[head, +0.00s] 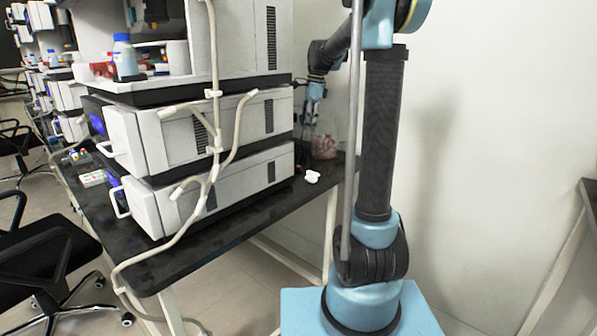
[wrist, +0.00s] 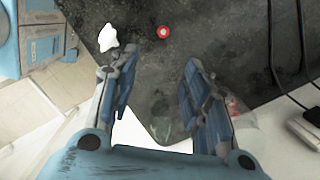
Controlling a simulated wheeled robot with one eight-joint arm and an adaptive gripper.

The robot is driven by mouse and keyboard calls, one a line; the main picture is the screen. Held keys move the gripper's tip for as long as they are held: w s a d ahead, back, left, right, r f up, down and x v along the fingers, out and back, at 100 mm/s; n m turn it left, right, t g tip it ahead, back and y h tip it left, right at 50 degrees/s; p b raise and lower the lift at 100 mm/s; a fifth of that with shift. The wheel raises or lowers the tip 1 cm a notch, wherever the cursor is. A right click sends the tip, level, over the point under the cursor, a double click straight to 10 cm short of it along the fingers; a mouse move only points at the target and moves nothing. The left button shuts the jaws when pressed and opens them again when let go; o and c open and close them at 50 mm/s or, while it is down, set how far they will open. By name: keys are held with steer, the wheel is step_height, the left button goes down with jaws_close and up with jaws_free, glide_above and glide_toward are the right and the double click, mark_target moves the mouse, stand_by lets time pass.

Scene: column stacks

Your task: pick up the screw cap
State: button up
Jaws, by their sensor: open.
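A small round red piece with a pale centre, which looks like the screw cap (wrist: 163,32), lies on the dark bench top in the wrist view. It sits beyond my fingertips, near the top middle of the picture. My gripper (wrist: 150,76) is open, with nothing between its fingers. In the head view my gripper (head: 309,112) hangs fingers down above the bench's far right end, apart from the cap. I cannot make out the cap clearly in the head view.
A white lumpy object (wrist: 107,38) lies left of the cap; it also shows in the head view (head: 312,177). A clear vessel with reddish marks (head: 324,147) stands below my gripper. Stacked white instruments (head: 220,130) with loose tubing stand left. Dark cables (wrist: 290,75) lie at right.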

steer(key=w, duration=0.1)
glide_above(299, 166)
steer(key=d, duration=0.2)
steer(key=f, duration=1.2)
steer(key=shift+w+a, duration=0.25)
steer(key=shift+w, duration=0.1)
steer(key=shift+s+a+f, duration=0.1)
steer(key=shift+a+f, duration=0.15)
steer(key=shift+f, duration=0.6)
steer(key=shift+s+a+f, duration=0.15)
steer(key=shift+a+f, duration=0.05)
steer(key=shift+f, duration=0.7)
steer(key=shift+s+a+f, duration=0.1)
steer(key=shift+a+f, duration=0.15)
steer(key=shift+f, duration=0.6)
steer(key=c, duration=0.8)
